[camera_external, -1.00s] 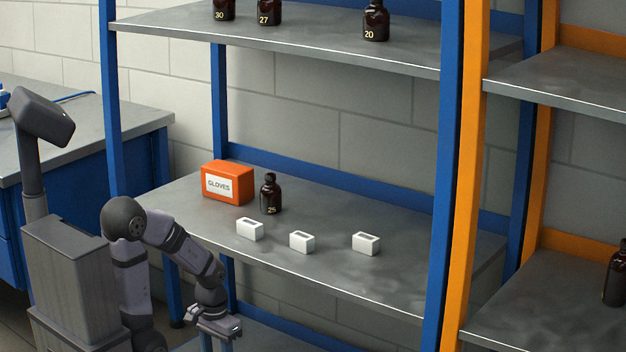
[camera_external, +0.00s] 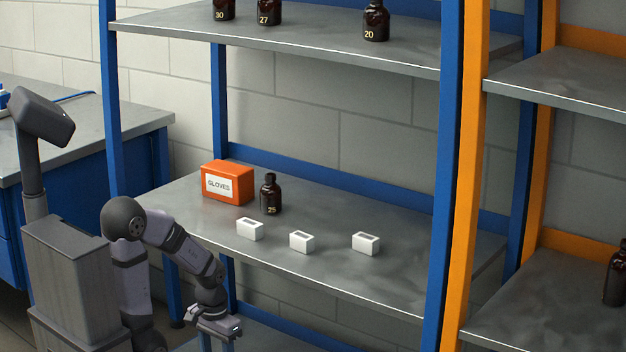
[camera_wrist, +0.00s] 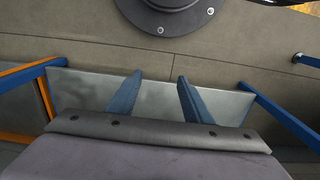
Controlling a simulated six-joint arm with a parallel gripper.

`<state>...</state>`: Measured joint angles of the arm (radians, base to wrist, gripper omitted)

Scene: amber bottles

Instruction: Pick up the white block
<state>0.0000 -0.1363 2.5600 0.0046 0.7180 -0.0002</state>
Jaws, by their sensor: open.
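Three white blocks, each with a dark slot on top, stand in a row on the middle grey shelf: a left block (camera_external: 250,229), a middle block (camera_external: 302,242) and a right block (camera_external: 366,243). The frames do not show which one is meant. My gripper (camera_external: 226,338) is low in front of the shelf's front edge, left of and below the blocks, apart from them. In the wrist view my gripper (camera_wrist: 158,90) shows two blue fingers spread apart with nothing between them. No white block shows in the wrist view.
An orange gloves box (camera_external: 228,183) and an amber bottle marked 25 (camera_external: 270,195) stand behind the left block. The middle shelf (camera_external: 420,262) is bare to the right. An upper shelf (camera_external: 300,42) hangs above. A blue post (camera_external: 449,150) bounds the shelf on the right.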

